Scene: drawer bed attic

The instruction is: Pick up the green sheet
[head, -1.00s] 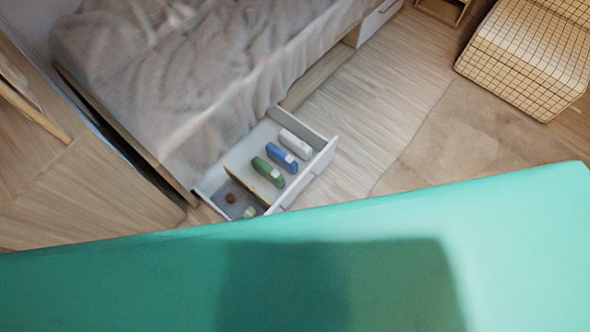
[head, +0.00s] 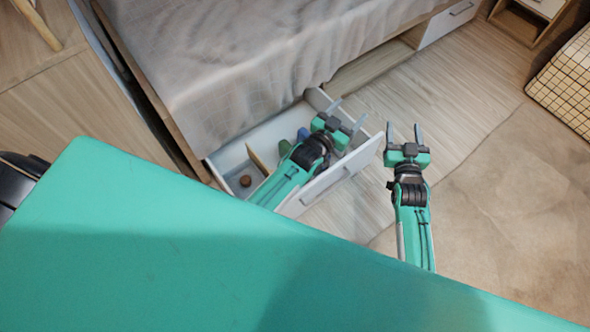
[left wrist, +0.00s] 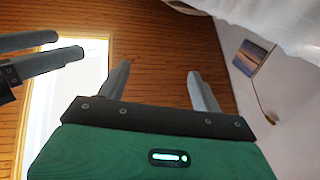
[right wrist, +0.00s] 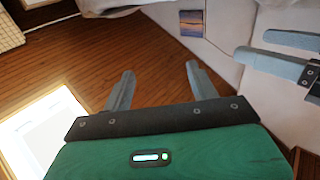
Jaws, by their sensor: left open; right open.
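The green sheet (head: 284,147) appears as a small rolled or folded bundle in the open drawer (head: 232,160) under the bed. It is mostly hidden by my left arm; only a bit shows in the head view. My left gripper (head: 346,113) is open and empty, above the drawer's right side; its open fingers show in the left wrist view (left wrist: 157,90). My right gripper (head: 404,127) is open and empty, right of the drawer and above the floor. Its fingers show in the right wrist view (right wrist: 158,88). Neither gripper touches the sheet.
A blue bundle (head: 302,134) shows beside the green one. A brown round item (head: 245,181) lies in the drawer's left compartment, past a wooden divider (head: 258,160). The bed (head: 230,60) stands behind. Floor (head: 480,100) is clear at right.

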